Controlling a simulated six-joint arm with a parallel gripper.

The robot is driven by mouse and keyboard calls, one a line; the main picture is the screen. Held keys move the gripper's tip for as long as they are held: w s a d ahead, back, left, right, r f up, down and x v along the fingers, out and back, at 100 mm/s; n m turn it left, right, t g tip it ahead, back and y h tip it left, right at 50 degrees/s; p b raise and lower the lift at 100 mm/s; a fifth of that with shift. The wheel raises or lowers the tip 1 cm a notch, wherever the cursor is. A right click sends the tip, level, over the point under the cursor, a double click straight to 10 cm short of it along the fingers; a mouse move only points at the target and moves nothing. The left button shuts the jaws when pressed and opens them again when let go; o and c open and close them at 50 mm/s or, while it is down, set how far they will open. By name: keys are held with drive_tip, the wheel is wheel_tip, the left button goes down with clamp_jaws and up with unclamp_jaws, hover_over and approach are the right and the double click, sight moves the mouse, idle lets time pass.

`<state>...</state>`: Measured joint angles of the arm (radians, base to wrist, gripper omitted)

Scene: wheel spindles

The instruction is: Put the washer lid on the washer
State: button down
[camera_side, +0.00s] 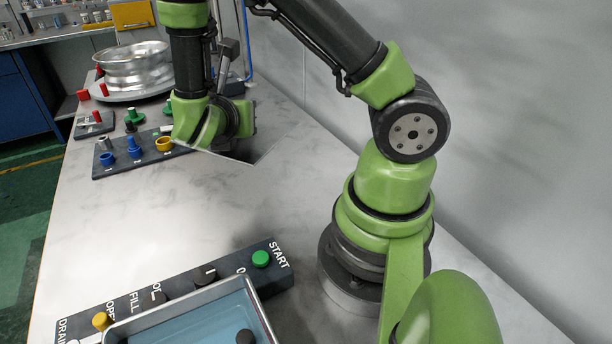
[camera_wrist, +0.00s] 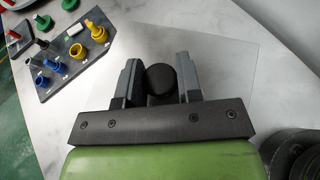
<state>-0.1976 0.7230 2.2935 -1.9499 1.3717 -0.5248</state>
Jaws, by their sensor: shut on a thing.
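My gripper (camera_wrist: 160,84) is shut on the round black knob (camera_wrist: 159,77) of the washer lid. The washer lid (camera_wrist: 222,62) is a clear square plate, seen around and beyond the fingers in the wrist view. In the side view part of the lid (camera_side: 246,154) shows beside my wrist, over the far part of the table; the fingertips are hidden there. The washer (camera_side: 262,313) is a metal-rimmed tank of blue liquid at the bottom of the side view, cut off by the frame. My gripper and the lid are well away from it.
A dark control panel (camera_side: 268,272) with knobs and a green START button borders the washer. A dark board (camera_side: 113,169) with blue and yellow parts lies left of my gripper. A metal wheel (camera_side: 135,68) stands behind it. The table between board and washer is clear.

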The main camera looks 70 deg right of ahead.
drive_tip(key=s+d+f+m+g, duration=0.5)
drive_tip(key=s+d+m+g, duration=0.25)
drive_tip(key=s+d, duration=0.25)
hover_over(312, 176)
drive_tip(key=shift+g+y, duration=0.3)
drive_tip(key=shift+g, duration=0.15)
wheel_tip(312, 176, down, 5)
drive_tip(key=shift+f, duration=2.45)
drive_tip(key=shift+f, duration=0.15)
drive_tip(key=c, duration=0.8)
unclamp_jaws()
